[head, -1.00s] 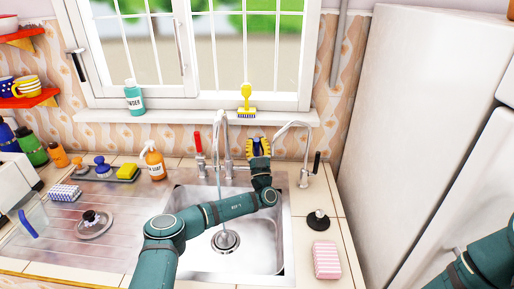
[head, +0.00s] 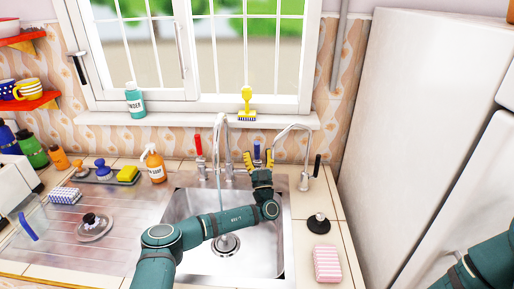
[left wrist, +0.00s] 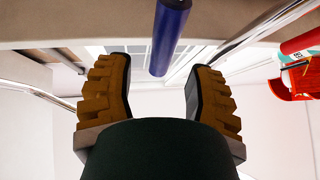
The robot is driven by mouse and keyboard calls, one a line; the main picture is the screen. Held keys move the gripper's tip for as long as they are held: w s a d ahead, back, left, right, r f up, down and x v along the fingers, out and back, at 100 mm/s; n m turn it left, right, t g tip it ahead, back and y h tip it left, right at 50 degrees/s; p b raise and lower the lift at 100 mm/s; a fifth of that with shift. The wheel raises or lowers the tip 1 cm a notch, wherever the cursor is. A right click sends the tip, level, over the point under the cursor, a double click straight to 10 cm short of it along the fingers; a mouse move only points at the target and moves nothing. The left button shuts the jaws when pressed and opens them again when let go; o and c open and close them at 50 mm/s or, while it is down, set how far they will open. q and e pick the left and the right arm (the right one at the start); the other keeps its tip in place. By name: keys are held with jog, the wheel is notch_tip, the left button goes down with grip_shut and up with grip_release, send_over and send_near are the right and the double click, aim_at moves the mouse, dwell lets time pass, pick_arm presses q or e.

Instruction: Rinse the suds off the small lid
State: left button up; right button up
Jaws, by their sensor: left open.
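A grey metal lid (head: 94,228) with a dark knob lies on the drainboard left of the sink; I cannot make out suds on it clearly. A thin stream of water (head: 220,190) falls from the tap spout (head: 220,125) into the sink (head: 190,262). My left gripper (head: 258,157) is open at the blue tap handle (head: 256,150), its yellow-padded fingers on either side. In the left wrist view the blue handle (left wrist: 170,35) stands between the spread fingers (left wrist: 158,80), apart from both. My right gripper is out of view.
The red tap handle (head: 198,145) stands left of the spout. A second curved spout (head: 290,128) rises at the right. A black plug-like disc (head: 318,224) and a pink striped sponge (head: 326,264) lie right of the sink. An orange spray bottle (head: 154,165) stands behind the drainboard.

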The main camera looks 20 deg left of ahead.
pick_arm(q)
jog(key=v, duration=0.8)
jog(key=shift+s+f, duration=0.25)
jog(key=shift+d, duration=0.1)
